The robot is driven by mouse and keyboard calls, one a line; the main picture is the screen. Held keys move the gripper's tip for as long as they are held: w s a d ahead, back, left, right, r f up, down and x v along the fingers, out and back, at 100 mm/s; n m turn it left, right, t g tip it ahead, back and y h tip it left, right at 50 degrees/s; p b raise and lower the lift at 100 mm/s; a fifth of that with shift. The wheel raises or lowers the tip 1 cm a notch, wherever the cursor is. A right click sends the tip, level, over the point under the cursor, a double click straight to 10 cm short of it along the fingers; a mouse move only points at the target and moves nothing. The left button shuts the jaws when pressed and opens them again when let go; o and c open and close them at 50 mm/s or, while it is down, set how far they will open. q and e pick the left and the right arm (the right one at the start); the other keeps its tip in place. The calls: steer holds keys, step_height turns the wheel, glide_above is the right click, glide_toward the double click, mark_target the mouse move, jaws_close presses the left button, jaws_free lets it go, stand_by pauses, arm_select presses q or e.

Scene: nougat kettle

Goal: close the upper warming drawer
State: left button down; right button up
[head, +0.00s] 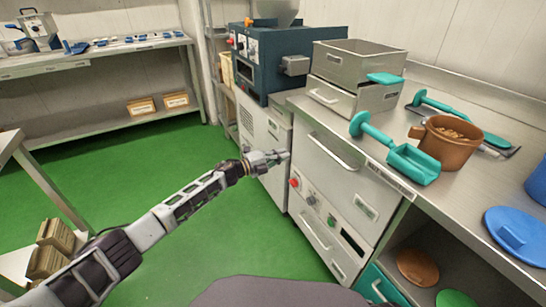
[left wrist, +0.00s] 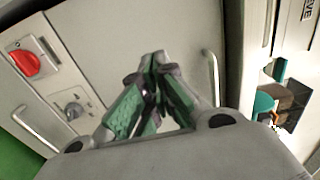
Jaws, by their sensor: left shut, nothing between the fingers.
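The warming unit stands under the steel counter. Its upper drawer front (head: 345,178) is a grey panel with a bar handle (head: 332,152). In the head view it looks near flush with the counter edge; I cannot tell whether a small gap is left. A control strip with a red button (head: 294,183) lies below it, then the lower drawer (head: 318,245). My left gripper (head: 284,155) is shut and empty, at the left side of the upper front. In the left wrist view its fingers (left wrist: 160,60) point at the panel (left wrist: 95,45), beside a handle (left wrist: 213,78); contact is unclear.
The counter holds a steel drawer box (head: 335,98), a teal scoop (head: 412,165) and a brown pot (head: 450,145). A blue machine (head: 262,58) stands on a cabinet behind. An open shelf with round lids (head: 417,267) is at the right.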

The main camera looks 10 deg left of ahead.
arm_select(q)
steer(key=shift+p+v, duration=0.45)
steer(key=shift+v, duration=1.4)
arm_select(e)
steer(key=shift+s+d+r, duration=0.1)
steer(key=shift+d+r, duration=0.1)
steer(key=shift+r, duration=0.4)
steer(key=shift+s+d+r, duration=0.1)
steer(key=shift+d+r, duration=0.1)
steer(key=shift+r, duration=0.4)
